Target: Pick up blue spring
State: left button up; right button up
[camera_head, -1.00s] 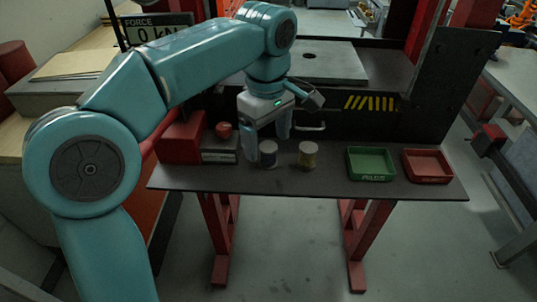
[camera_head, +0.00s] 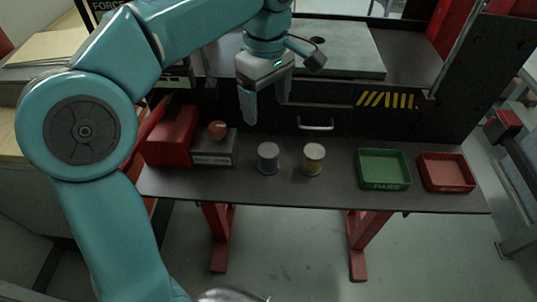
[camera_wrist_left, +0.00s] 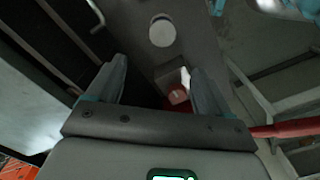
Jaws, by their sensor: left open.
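The blue spring (camera_head: 268,158), a short upright cylinder with a pale round top, stands on the dark shelf (camera_head: 330,188). The yellow spring (camera_head: 313,159) stands just right of it. My left gripper (camera_head: 266,112) is open and empty, fingers pointing down, above and behind the blue spring and apart from it. My right gripper is not in view.
A red button (camera_head: 217,130) on a grey box and a red block (camera_head: 170,137) stand left of the springs. A green tray (camera_head: 384,184) and a red tray (camera_head: 447,186) are at right. A metal handle (camera_head: 315,126) is on the dark panel behind. Shelf in front of the springs is clear.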

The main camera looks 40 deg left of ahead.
aim_at(268, 150)
pick_arm(q)
jog(key=f, duration=0.6)
jog(key=f+b, duration=0.1)
jog(key=f, duration=0.3)
jog(key=shift+s+d, duration=0.3)
jog(key=shift+s, duration=0.05)
jog(key=shift+s+d+f, duration=0.1)
jog(key=shift+s+d, duration=0.05)
jog(key=f, duration=0.4)
jog(key=shift+w+f, duration=0.3)
jog(key=shift+s+f, duration=0.15)
jog(key=shift+f, duration=0.3)
jog(key=c, duration=1.4)
jog(key=shift+r, duration=0.1)
